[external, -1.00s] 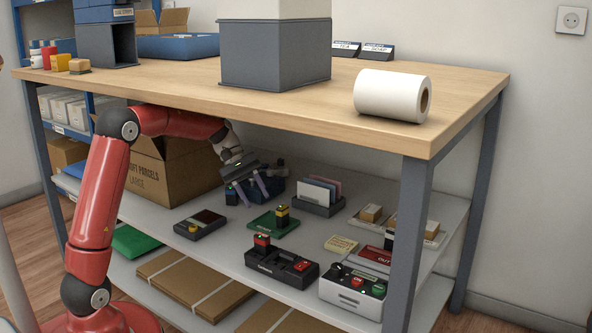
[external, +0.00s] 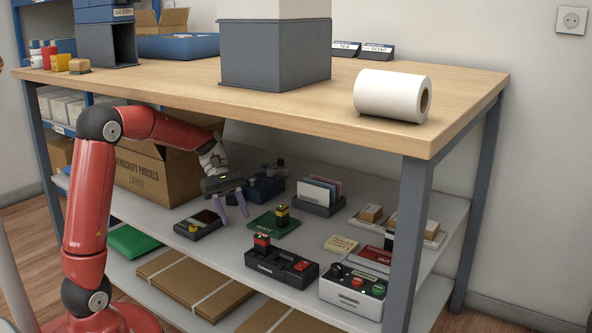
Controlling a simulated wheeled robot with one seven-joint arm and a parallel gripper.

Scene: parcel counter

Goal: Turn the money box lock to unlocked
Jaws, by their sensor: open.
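My gripper (external: 233,209) is under the tabletop, above the grey middle shelf, with its two purple-grey fingers apart and pointing down, and nothing between them. A dark blue box (external: 268,187) stands on the shelf just behind and to the right of it, partly hidden by the gripper. It may be the money box, but its lock cannot be made out at this size. The fingers appear apart from the box.
A dark device (external: 199,224) lies left of the gripper and a green pad (external: 272,222) lies to its right. A black charger-like block (external: 281,266) and a white button box (external: 353,289) stand nearer. A large carton (external: 155,178) stands behind my arm. The wooden tabletop (external: 180,90) is overhead.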

